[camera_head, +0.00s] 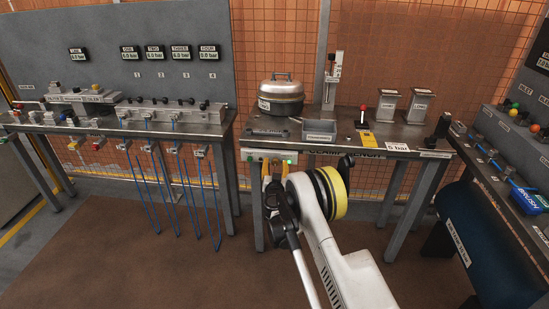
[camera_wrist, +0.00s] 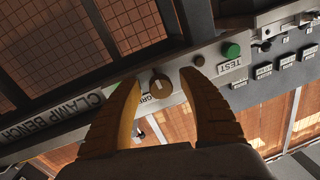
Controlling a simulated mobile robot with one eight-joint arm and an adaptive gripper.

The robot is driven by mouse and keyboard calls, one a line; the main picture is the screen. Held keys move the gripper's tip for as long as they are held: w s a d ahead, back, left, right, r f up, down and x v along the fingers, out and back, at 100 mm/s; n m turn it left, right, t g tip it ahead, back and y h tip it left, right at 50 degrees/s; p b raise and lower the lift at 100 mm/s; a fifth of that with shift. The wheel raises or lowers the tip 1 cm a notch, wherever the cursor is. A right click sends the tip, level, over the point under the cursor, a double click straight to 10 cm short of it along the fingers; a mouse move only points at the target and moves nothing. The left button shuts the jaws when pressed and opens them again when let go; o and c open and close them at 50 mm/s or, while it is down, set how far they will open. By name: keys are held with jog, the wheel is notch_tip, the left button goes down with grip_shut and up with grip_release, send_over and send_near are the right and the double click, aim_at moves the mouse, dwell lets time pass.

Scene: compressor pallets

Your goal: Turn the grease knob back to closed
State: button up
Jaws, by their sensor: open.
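The grease knob (camera_wrist: 160,85) is a small round brown knob with a pale mark, on the front panel of the clamp bench (camera_wrist: 70,122). A label beside it is partly hidden, with "GRE" readable. My gripper (camera_wrist: 159,78) has two yellow fingers spread apart, one on each side of the knob in the wrist view. I see gaps between the fingers and the knob, and cannot tell how deep the fingertips reach. In the head view my gripper (camera_head: 275,168) is at the bench's front panel, and the knob is hidden there.
A green TEST button (camera_wrist: 230,50) sits right of the knob, close to the right finger. The floor in front is clear.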

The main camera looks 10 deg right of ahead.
jog(key=shift+w+d, duration=0.1)
jog(key=shift+w, duration=0.3)
jog(key=shift+r, duration=0.1)
jog(key=shift+s, duration=0.15)
grip_shut()
